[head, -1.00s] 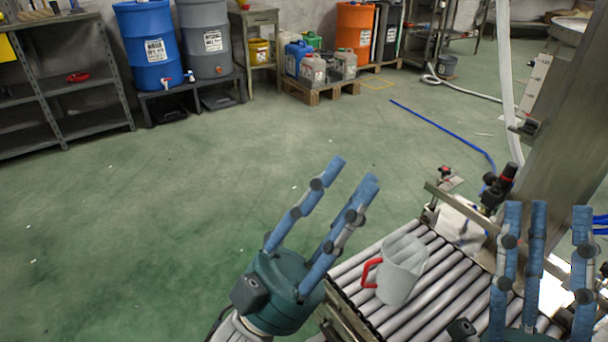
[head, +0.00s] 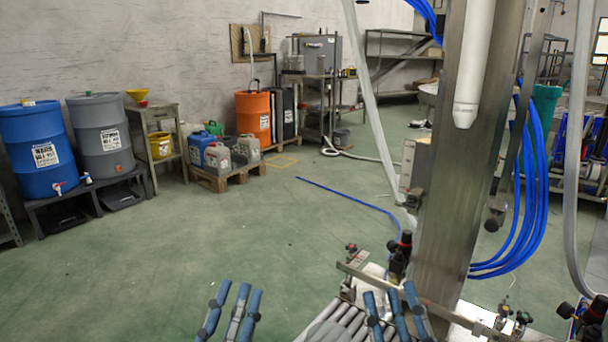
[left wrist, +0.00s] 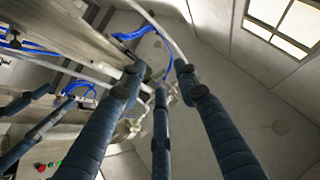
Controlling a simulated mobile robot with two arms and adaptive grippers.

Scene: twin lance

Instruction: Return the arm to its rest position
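My left gripper (head: 236,290) is at the bottom of the head view, left of the roller conveyor (head: 345,314). Its blue fingers point up, spread and empty. In the left wrist view the same fingers (left wrist: 155,90) stand apart with nothing between them. My right gripper (head: 393,295) is in front of the conveyor, its fingers also up, apart and empty.
A steel column (head: 445,190) with hanging blue hoses (head: 535,190) stands right of the conveyor. Blue (head: 38,150) and grey (head: 100,135) drums stand at the left, an orange drum (head: 253,115) at the back. The green floor (head: 200,240) between is open.

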